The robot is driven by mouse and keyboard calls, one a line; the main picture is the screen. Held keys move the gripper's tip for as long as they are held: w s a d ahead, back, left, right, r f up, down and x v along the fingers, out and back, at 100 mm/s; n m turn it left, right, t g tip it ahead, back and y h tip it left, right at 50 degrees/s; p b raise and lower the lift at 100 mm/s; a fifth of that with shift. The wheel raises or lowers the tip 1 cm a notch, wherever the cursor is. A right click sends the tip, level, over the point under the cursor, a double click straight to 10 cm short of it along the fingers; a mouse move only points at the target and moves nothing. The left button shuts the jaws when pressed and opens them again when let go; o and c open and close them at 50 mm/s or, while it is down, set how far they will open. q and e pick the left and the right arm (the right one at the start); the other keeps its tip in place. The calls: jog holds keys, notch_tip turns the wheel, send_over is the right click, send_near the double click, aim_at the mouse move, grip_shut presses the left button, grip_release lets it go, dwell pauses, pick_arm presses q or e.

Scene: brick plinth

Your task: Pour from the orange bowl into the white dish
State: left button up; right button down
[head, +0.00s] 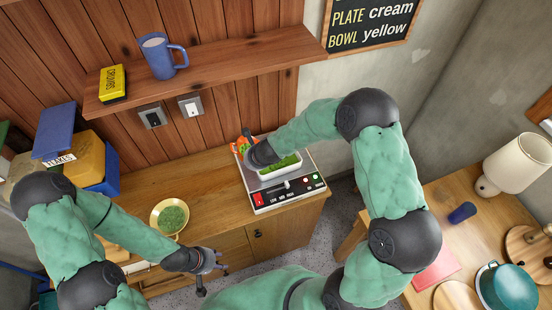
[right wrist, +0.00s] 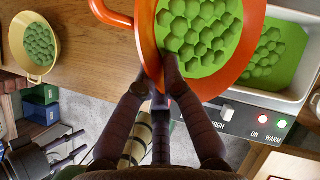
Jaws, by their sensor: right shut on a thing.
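The orange bowl (right wrist: 148,40) holds green hexagonal pieces in the right wrist view. My right gripper (right wrist: 160,78) is shut on its near rim. In the head view only bits of the orange bowl (head: 238,147) show beside my right gripper (head: 254,152), which hides most of it. The white dish (right wrist: 262,97) is partly behind the bowl, to its right, with green pieces in it. In the head view the white dish (head: 294,171) sits on the warmer. How far the bowl is tilted, I cannot tell. My left gripper (head: 212,275) is open and empty, in front of the cabinet.
The warmer (head: 262,197) has lit buttons and stands on the wooden counter (head: 215,160). A cream bowl (head: 157,222) of green pieces is to the left. A shelf (head: 215,68) with a blue mug (head: 160,58) and a yellow box (head: 112,83) is above. A side table (head: 470,240) is right.

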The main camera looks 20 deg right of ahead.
jog(key=shift+w+d+f+b, duration=0.1)
jog(key=shift+w+d+b, duration=0.15)
jog(key=shift+b, duration=0.2)
jog(key=shift+s+d+b, duration=0.1)
jog(key=shift+s+b, duration=0.05)
jog(key=shift+b, duration=0.15)
jog(key=shift+d+y+b, duration=0.3)
jog(key=shift+y+b, duration=0.2)
jog(key=shift+b, duration=0.45)
jog(key=shift+d, duration=0.2)
jog(key=shift+r+y, duration=0.2)
jog(key=shift+y, duration=0.1)
jog(key=shift+s+d+r+b, duration=0.1)
jog(key=shift+d+r+b, duration=0.05)
jog(key=shift+b, duration=0.45)
jog(key=shift+d+r+m+y, duration=0.1)
jog(key=shift+d+m+y, duration=0.05)
jog(key=shift+m+y, duration=0.15)
jog(key=shift+d+r+y+b, duration=0.3)
jog(key=shift+y+b, duration=0.1)
jog(key=shift+b, duration=0.35)
